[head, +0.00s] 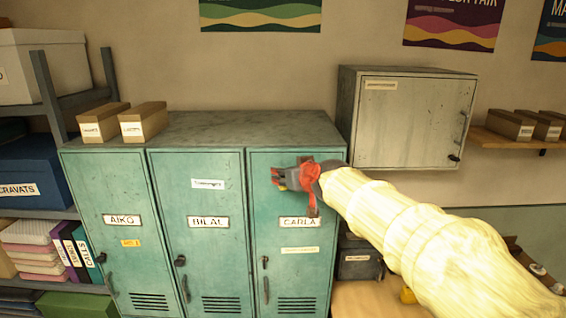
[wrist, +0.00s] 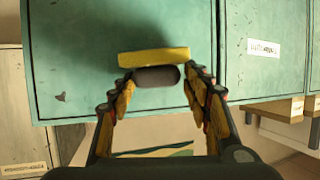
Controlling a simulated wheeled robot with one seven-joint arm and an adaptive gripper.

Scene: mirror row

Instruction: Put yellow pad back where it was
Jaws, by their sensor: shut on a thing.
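The yellow pad (wrist: 155,57) is between my fingertips in the wrist view, with a dark grey rounded piece (wrist: 157,77) along one side of it. My gripper (wrist: 158,82) is shut on it. In the head view my gripper (head: 284,178) is in front of the upper part of the teal CARLA locker door (head: 262,222); the pad cannot be made out there. The wrist view, which is upside down, shows the pad before that door near its top edge. Whether the pad touches the door, I cannot tell.
The BILAL locker (head: 205,260) and AIKO locker (head: 125,270) stand to the left, all shut. Two brown boxes (head: 143,122) sit on top. A grey wall cabinet (head: 405,125) hangs right of the lockers, close above my arm.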

